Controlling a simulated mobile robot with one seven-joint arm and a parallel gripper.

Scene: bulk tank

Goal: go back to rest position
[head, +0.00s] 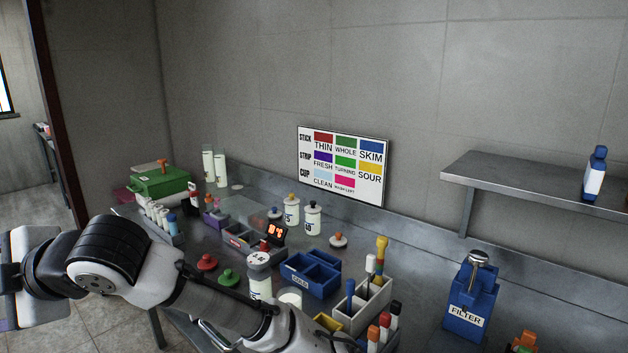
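My arm reaches in from the lower left and bends over the front of the metal bench (400,262). Its white and black links run towards the bottom middle of the head view. The end of the arm runs down to the bottom edge, and my gripper's fingers cannot be made out. Whether it holds anything is hidden. A white jar with a dark-marked lid (259,275) stands right behind the arm, and a white cup (290,297) is beside it, partly hidden.
A blue bin (311,272), a white rack (372,305) with coloured sticks and a blue FILTER box (470,300) stand on the bench. A green box (160,185) is at the left. A metal shelf (530,182) juts from the wall at right. Clear floor lies lower left.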

